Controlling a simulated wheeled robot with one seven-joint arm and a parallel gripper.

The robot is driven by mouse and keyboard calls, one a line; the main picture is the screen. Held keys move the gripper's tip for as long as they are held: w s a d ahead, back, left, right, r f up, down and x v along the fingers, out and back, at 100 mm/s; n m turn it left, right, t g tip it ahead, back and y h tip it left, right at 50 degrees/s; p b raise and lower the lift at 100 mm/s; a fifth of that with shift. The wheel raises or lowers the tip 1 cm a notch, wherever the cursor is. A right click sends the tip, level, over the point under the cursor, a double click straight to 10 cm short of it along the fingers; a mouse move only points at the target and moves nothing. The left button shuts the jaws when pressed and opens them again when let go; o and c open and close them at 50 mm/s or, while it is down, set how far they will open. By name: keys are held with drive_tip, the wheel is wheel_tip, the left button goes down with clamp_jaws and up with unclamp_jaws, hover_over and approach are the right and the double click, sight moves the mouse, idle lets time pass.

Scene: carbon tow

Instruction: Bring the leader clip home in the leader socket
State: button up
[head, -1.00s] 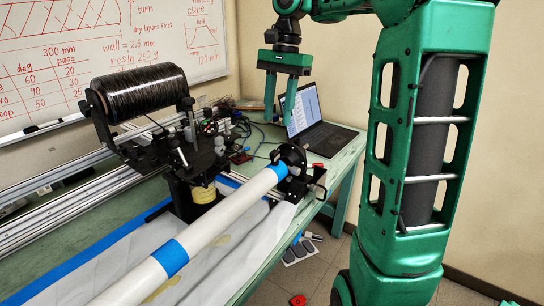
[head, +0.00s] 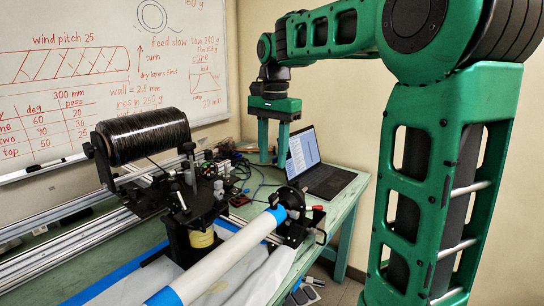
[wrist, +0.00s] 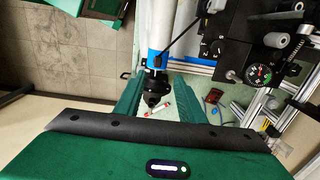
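My gripper (head: 273,158) hangs fingers-down, open and empty, above the far end of the green bench in the head view. In the wrist view its two fingers (wrist: 158,82) stand apart, with the black end fitting (wrist: 154,92) of the white mandrel visible beyond the gap. A small red-and-white piece (wrist: 158,108) also shows there; I cannot tell whether it is the leader clip. A thin dark strand (wrist: 182,36) slants down toward the mandrel's blue band. I cannot make out the leader clip or leader socket for certain in either view.
The white mandrel (head: 236,251) runs diagonally along the bench. A black tow spool (head: 143,137) stands on a carriage with a feed head at left. A laptop (head: 318,170) and cables lie behind. Floor is open right of the bench.

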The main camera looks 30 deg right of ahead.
sight(272, 196)
drive_tip(key=shift+s, duration=0.15)
wheel_tip(272, 196, down, 11)
drive_tip(key=shift+r, duration=0.15)
idle(0.4)
clamp_jaws()
idle(0.4)
drive_tip(key=shift+y, duration=0.3)
drive_tip(key=shift+a+g+y, duration=0.1)
drive_tip(key=shift+g+y, duration=0.2)
drive_tip(key=shift+y, duration=0.3)
